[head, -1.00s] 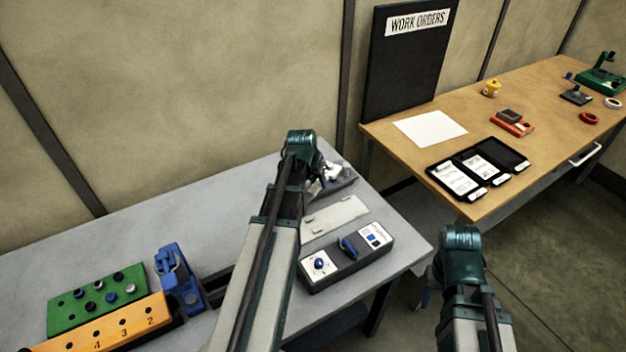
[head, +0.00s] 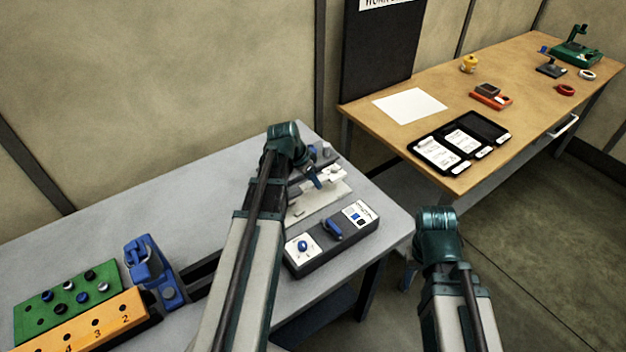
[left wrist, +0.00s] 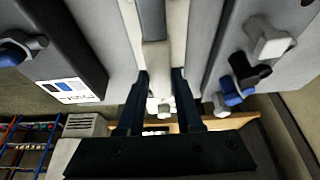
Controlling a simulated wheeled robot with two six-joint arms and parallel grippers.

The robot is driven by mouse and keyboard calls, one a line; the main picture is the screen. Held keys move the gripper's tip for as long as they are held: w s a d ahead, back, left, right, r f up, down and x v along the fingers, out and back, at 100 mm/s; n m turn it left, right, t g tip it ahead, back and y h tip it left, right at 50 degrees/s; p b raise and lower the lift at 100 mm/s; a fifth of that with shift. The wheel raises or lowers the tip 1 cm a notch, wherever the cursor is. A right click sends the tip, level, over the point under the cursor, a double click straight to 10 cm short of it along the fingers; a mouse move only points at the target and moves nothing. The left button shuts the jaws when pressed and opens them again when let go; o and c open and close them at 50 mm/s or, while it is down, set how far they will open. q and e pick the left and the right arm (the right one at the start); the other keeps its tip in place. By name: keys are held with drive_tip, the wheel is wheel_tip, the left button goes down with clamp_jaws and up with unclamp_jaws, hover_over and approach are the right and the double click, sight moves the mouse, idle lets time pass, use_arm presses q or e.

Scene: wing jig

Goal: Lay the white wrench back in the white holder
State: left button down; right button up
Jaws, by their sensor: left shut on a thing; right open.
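The white holder (head: 312,208) is a flat pale plate on the grey table, partly hidden by my left arm. My left gripper (head: 313,178) is over its far part, shut on the white wrench (head: 334,172). In the left wrist view the wrench (left wrist: 157,60) runs lengthwise between the two dark fingers (left wrist: 160,100). The holder (left wrist: 180,25) shows on both sides below it, roughly in line with it. I cannot tell whether wrench and holder touch. My right gripper (head: 409,278) is mostly hidden behind its wrist, low beside the grey table's right end, away from the wrench.
A dark control box (head: 335,242) with blue knobs stands right in front of the holder. Behind the holder is a dark unit with several knobs (left wrist: 250,70). A blue fixture (head: 150,270) and a green block (head: 65,300) are at left. The wooden table (head: 395,150) stands apart.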

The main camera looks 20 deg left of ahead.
sight(313, 199)
use_arm(q)
drive_tip(key=shift+f+b, duration=2.05)
drive_tip(key=shift+f, duration=0.45)
drive_tip(key=shift+f+b, duration=0.5)
drive_tip(key=shift+b, duration=0.2)
drive_tip(key=shift+c, duration=2.4)
unclamp_jaws()
drive_tip(key=shift+r, duration=0.15)
